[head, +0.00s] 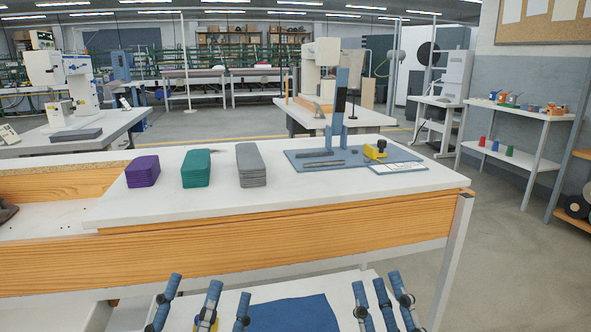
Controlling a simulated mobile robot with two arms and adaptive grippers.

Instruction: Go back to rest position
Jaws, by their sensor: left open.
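My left gripper (210,287) is at the bottom of the head view, left of centre. Its blue fingers point up and stand apart, with nothing seen held between them. My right gripper (377,282) is at the bottom right of centre. Its blue fingers stand closer together with narrow gaps, and I see nothing held in it. Both grippers appear low in the picture, in front of the workbench (290,215) and apart from the things on its top. The arms behind the fingers are out of the picture.
On the bench stand purple (142,172), teal (196,168) and grey (250,165) stacks. A blue-grey press (339,112) stands on a blue mat (300,154) beside a yellow block (374,151). A blue sheet (290,314) lies on a lower white surface.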

